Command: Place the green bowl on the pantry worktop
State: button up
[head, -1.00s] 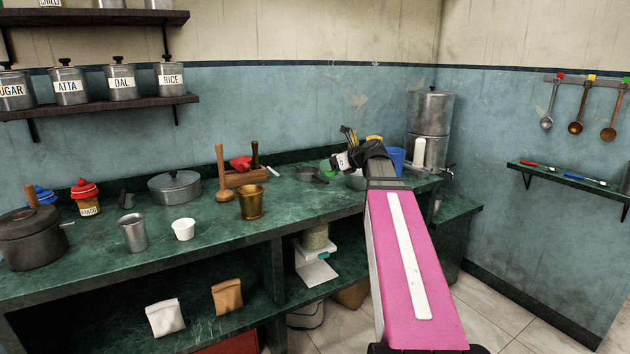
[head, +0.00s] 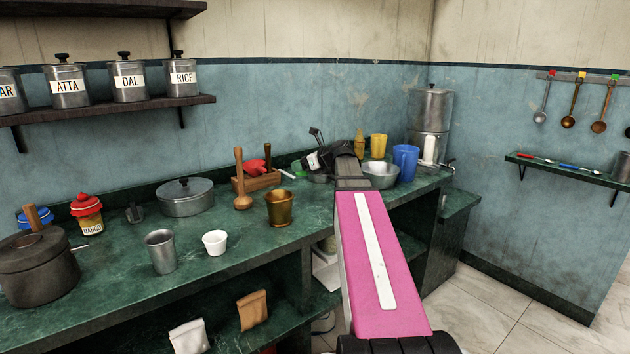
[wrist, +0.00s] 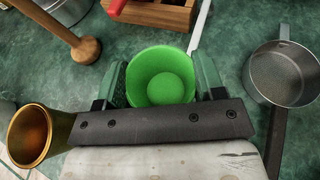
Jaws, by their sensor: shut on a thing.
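The green bowl (wrist: 160,78) is between the two fingers of my gripper (wrist: 161,88) in the wrist view, its opening facing the camera. The fingers are shut on it at its left and right sides. I cannot tell whether the bowl touches the worktop.
A wooden box (head: 256,181), pestle (head: 241,185) and brass cup (head: 280,210) stand left of my gripper. A steel bowl (head: 381,178), blue mug (head: 406,163) and yellow cup (head: 378,146) stand to its right. In the wrist view a steel pan (wrist: 284,72) lies close right of the bowl.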

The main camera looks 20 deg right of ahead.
jog(key=w+d+f, duration=0.4)
jog(key=w+d, duration=0.1)
jog(key=shift+d+f, duration=0.1)
jog(key=shift+f, duration=2.1)
jog(key=shift+f, duration=0.1)
jog(key=o, duration=1)
jog(key=shift+c, duration=0.2)
